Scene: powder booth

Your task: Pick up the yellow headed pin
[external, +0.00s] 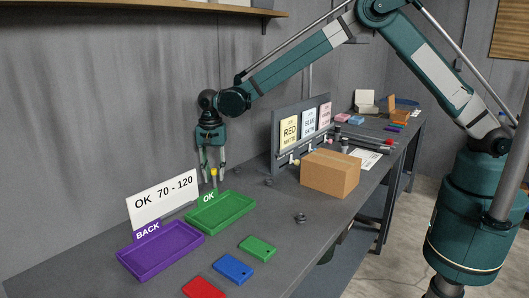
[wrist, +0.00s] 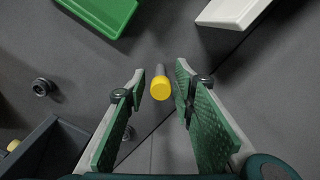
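The yellow headed pin (wrist: 160,88) stands between my gripper's fingers in the wrist view, its yellow head toward the camera and its grey shank partly visible behind. My gripper (wrist: 160,72) is open, with a gap showing on each side of the pin. In the external view my gripper (external: 213,179) points down over the bench, just behind the green OK tray (external: 237,222). The yellow head (external: 213,171) shows between the fingers there. The pin's lower end is hard to make out.
A purple BACK tray (external: 128,268) and a white sign (external: 145,203) stand left of the green tray. Small dark nuts (external: 300,218) lie on the bench. A cardboard box (external: 330,174) and card rack (external: 276,150) stand to the right. Coloured plates (external: 233,269) lie in front.

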